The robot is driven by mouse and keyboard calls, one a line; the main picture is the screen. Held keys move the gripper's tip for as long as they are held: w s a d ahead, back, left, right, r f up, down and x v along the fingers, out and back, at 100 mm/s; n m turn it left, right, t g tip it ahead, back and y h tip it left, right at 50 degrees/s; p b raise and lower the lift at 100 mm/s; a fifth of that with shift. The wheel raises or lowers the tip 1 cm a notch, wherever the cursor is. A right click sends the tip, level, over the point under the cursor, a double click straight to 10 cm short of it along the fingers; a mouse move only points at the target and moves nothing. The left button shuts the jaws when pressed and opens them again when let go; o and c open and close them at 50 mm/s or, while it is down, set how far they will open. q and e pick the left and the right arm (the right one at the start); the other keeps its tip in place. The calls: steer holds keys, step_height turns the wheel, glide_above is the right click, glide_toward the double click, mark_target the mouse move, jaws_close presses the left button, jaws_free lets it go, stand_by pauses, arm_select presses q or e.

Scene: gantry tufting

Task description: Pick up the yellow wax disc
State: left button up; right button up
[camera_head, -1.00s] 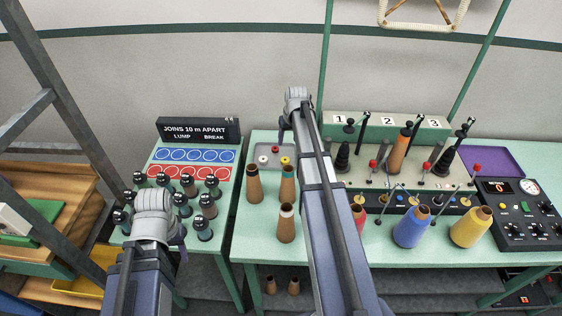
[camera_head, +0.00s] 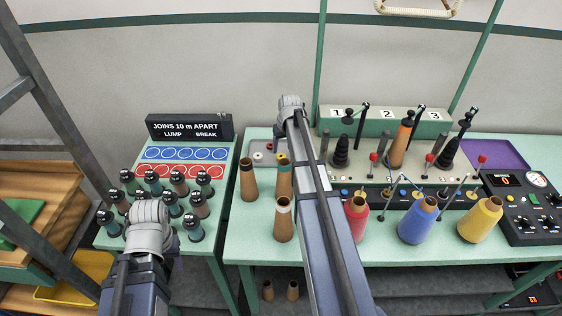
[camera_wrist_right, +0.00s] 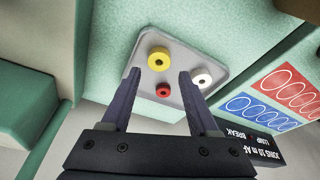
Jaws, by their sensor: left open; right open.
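The yellow wax disc (camera_wrist_right: 159,59) lies in a shallow grey tray (camera_wrist_right: 192,55) with a red disc (camera_wrist_right: 163,90) and a white disc (camera_wrist_right: 201,76). In the head view the yellow disc (camera_head: 282,159) shows partly, just behind a brown cone. My right gripper (camera_wrist_right: 159,76) is open and empty above the tray. In its wrist view the yellow disc shows between and just beyond the fingertips, with the red disc between the fingers. The height gap cannot be told. My left gripper (camera_head: 152,226) is over the left table; its fingers are mostly hidden.
Brown cones (camera_head: 248,180) stand close in front of the tray. Red, blue and yellow yarn cones (camera_head: 480,220) stand further right. Several dark-capped bobbins (camera_head: 192,228) surround my left gripper. A black sign (camera_head: 190,127) stands left of the tray.

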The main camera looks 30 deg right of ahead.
mark_target(282, 154)
steer(key=shift+b+x, duration=2.6)
steer(key=shift+x, duration=0.45)
steer(key=shift+d+r, duration=0.1)
jaws_close()
